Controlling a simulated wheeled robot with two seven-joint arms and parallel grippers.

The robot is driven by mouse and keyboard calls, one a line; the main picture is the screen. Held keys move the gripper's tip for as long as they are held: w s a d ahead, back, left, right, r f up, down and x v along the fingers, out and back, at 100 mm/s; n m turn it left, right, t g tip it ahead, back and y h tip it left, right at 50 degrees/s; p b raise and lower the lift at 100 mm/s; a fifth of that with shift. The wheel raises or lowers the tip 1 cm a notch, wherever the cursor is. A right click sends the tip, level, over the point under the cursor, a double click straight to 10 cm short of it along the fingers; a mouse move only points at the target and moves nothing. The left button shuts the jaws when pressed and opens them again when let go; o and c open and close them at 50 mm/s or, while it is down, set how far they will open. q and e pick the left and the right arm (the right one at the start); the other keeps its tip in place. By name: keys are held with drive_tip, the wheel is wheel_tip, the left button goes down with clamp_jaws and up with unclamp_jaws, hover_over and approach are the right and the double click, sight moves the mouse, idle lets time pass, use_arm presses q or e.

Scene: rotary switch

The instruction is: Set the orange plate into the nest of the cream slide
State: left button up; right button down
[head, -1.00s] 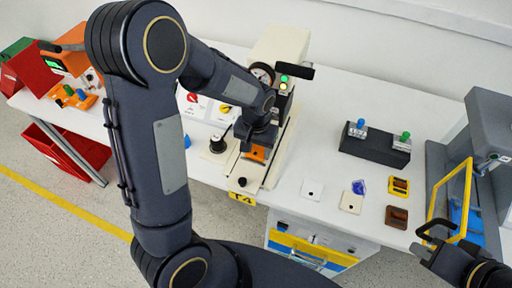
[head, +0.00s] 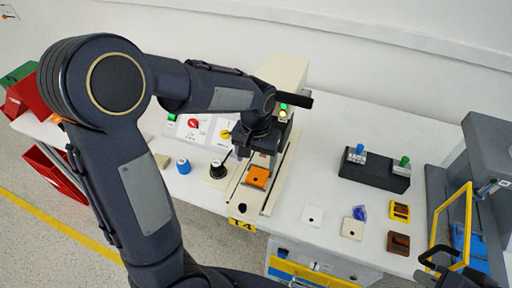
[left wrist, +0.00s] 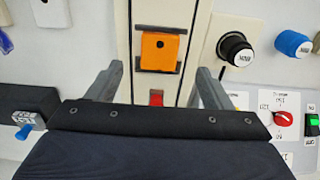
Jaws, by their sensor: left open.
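The orange plate (head: 258,177), with a dark hole, lies on the cream slide (head: 277,190) in the head view. In the left wrist view the plate (left wrist: 160,52) lies between two dark bars of the nest (left wrist: 158,29), slightly askew. Whether it is fully seated I cannot tell. My left gripper (head: 256,153) is just behind the plate in the head view. Its two fingers (left wrist: 159,70) are apart and empty in the left wrist view, with the plate beyond their tips. My right gripper (head: 442,264) is partly in view at the lower right; its jaws are unclear.
A black knob (head: 218,171) and a blue knob (head: 183,166) stand left of the slide. A black switch block (head: 373,176) stands right. A yellow frame (head: 453,222) stands at the right.

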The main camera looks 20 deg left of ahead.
use_arm(q)
drive_tip(key=s+a+r+t+h, duration=0.2)
drive_tip(key=s+r+h, duration=0.1)
drive_tip(key=s+r, duration=0.5)
drive_tip(key=s+d+n+t, duration=0.1)
drive_tip(key=s+t, duration=0.2)
drive_tip(key=s, duration=0.7)
drive_tip(key=shift+d+t+h, duration=0.2)
drive_tip(key=shift+t+h, duration=0.1)
drive_tip(key=shift+h, duration=0.1)
